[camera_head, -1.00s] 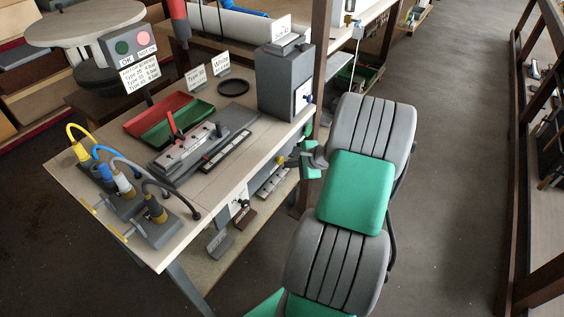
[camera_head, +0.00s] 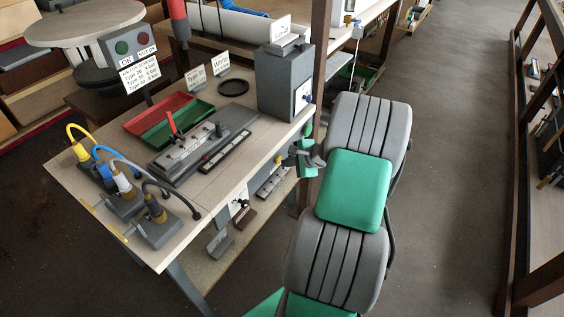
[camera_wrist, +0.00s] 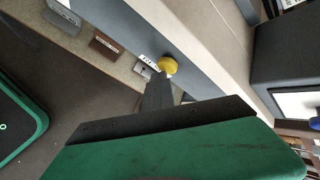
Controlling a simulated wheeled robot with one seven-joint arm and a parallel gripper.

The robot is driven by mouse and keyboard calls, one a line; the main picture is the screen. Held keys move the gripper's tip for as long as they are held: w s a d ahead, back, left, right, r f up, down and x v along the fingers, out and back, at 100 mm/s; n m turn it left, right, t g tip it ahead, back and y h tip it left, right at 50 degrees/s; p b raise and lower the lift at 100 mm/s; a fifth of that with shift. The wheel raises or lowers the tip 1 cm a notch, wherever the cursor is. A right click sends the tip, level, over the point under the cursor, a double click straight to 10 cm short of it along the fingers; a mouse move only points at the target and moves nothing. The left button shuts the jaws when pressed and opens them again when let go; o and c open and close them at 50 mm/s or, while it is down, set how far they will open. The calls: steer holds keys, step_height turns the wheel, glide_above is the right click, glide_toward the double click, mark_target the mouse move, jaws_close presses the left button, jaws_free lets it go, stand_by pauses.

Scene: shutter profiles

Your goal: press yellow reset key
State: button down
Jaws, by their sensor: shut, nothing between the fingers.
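The yellow reset key (camera_wrist: 168,66) is a round knob on the grey front face below the tabletop, beside a small white label. It also shows small at the bench's front edge in the head view (camera_head: 278,159). My gripper (camera_wrist: 160,82) is shut and empty, its dark fingers pointing at the front face. In the wrist view the fingertips lie just below the key and overlap its lower edge. I cannot tell whether they touch it. In the head view my gripper (camera_head: 296,158) is beside the bench's front edge, to the right of the key.
The bench (camera_head: 225,185) holds a grey fixture (camera_head: 190,148), a red and green tray (camera_head: 165,120) and a grey box (camera_head: 283,80). A lamp panel (camera_head: 133,44) stands behind, both lamps dark. A lower shelf (camera_head: 215,265) carries small blocks. Floor at right is clear.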

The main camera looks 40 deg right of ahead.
steer(key=shift+s+d+p, duration=0.3)
steer(key=shift+s, duration=0.65)
steer(key=s, duration=0.1)
steer(key=s+d, duration=0.1)
steer(key=s, duration=0.1)
steer(key=s+p, duration=0.1)
steer(key=shift+s+d, duration=0.35)
stand_by(0.5)
